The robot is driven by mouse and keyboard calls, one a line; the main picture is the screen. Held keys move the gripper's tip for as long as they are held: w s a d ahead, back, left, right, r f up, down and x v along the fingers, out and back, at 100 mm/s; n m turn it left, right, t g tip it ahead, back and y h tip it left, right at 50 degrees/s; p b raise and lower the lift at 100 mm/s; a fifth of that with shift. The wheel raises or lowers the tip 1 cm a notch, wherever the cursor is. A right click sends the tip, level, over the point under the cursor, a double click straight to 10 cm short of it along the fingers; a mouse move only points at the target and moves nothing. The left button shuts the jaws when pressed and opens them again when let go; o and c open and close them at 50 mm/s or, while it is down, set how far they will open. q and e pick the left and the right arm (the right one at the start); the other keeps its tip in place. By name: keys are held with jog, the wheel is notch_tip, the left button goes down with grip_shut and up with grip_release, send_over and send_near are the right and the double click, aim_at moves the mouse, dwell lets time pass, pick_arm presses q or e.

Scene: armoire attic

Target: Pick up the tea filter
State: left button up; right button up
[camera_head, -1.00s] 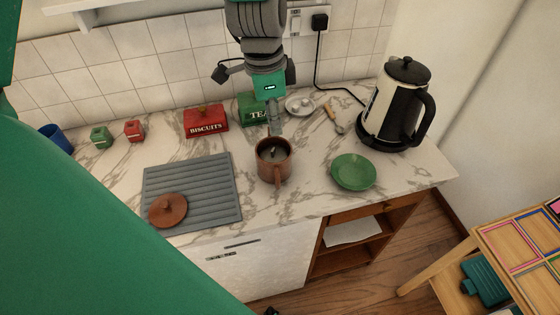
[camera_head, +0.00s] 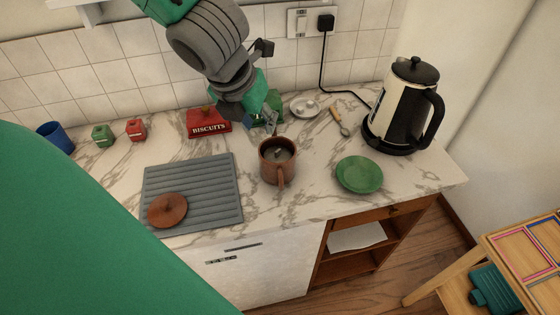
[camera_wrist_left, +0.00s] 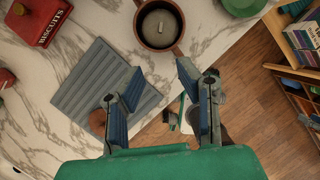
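A brown mug (camera_head: 269,170) stands upright on the marble counter, with a small pale grey object (camera_head: 278,152) inside that may be the tea filter. In the left wrist view the mug (camera_wrist_left: 146,38) is at the top, and the grey object (camera_wrist_left: 160,27) sits inside the dark interior. My left gripper (camera_head: 268,122) is behind the mug in the head view, apart from it. In the left wrist view its two blue-grey fingers (camera_wrist_left: 161,72) are spread with nothing between them. The green tea tin behind the gripper is mostly hidden. My right gripper is not seen.
A red biscuit tin (camera_head: 209,125) stands left of the gripper. A grey ribbed mat (camera_head: 205,182) with a brown lid (camera_head: 167,211) lies front left. A green saucer (camera_head: 359,174), a spoon (camera_head: 340,122), a small metal dish (camera_head: 304,107) and a kettle (camera_head: 403,108) are to the right.

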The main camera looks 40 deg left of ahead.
pick_arm(q)
jog(key=b, duration=0.2)
send_over(276, 150)
jog(key=s, duration=0.3)
jog(key=shift+m, duration=0.3)
jog(key=f, duration=0.7)
jog(key=shift+a, duration=0.3)
jog(key=shift+w+f, duration=0.15)
jog(key=shift+f, duration=0.15)
jog(key=shift+w+d+f, duration=0.25)
jog(key=shift+d+f, duration=0.15)
jog(key=shift+f, duration=0.1)
jog(key=x, duration=0.3)
jog(key=shift+w+p, duration=0.3)
jog(key=shift+w+a+f, duration=0.25)
jog(key=shift+f, duration=0.25)
jog(key=shift+a, duration=0.15)
jog(key=shift+d, duration=0.2)
grip_shut()
jog(key=shift+d, duration=0.15)
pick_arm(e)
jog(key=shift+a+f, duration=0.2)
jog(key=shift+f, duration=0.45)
